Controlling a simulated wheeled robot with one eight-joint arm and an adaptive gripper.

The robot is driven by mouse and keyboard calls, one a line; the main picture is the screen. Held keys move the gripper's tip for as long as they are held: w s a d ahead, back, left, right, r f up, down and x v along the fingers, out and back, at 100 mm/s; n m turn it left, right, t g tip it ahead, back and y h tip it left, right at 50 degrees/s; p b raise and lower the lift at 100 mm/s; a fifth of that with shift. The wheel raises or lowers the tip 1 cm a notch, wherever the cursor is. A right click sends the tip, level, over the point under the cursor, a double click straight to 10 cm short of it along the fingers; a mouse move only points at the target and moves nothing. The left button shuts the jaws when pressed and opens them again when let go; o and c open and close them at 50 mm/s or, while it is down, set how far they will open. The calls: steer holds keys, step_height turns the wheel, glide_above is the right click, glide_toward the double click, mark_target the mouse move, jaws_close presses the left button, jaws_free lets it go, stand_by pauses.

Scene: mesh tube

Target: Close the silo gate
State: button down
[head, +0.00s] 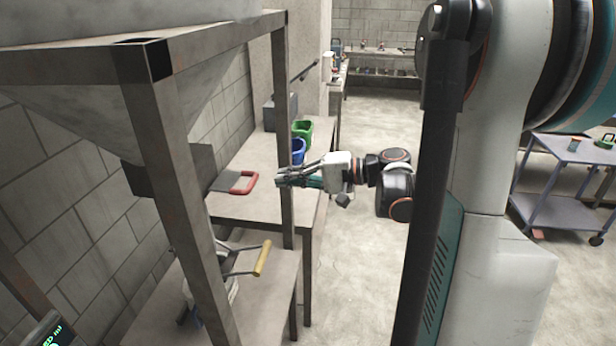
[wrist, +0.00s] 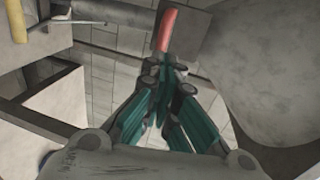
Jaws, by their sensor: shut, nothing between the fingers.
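The silo gate is a flat grey plate (head: 224,181) with a red handle (head: 243,183). It sticks out to the right from the dark outlet box (head: 190,165) below the silo hopper (head: 120,112). My gripper (head: 280,180) is to the right of the red handle, pointing left toward it, its fingers overlapping a frame post in the head view. In the wrist view the fingers (wrist: 163,72) are together and empty. The red handle (wrist: 167,30) shows just beyond the fingertips, with a gap visible in the head view.
Steel frame posts (head: 283,130) stand around the silo. A yellow-handled thing (head: 263,258) stands on the bench below. A blue bin (head: 298,151) and a green bin (head: 302,130) sit on the bench behind. A trolley (head: 565,175) is at right; floor is clear between.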

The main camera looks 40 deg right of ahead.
mark_target(256, 178)
steer(key=x, duration=0.4)
steer(key=shift+w+a+f, duration=0.15)
steer(key=shift+w+a, duration=0.1)
steer(key=shift+w, duration=0.05)
steer(key=shift+r+b+x, duration=0.1)
steer(key=shift+b+x, duration=0.15)
steer(key=shift+x, duration=0.35)
steer(key=shift+r+b+x, duration=0.15)
steer(key=shift+b+x, duration=0.05)
steer(key=shift+x, duration=0.45)
steer(key=shift+r, duration=0.1)
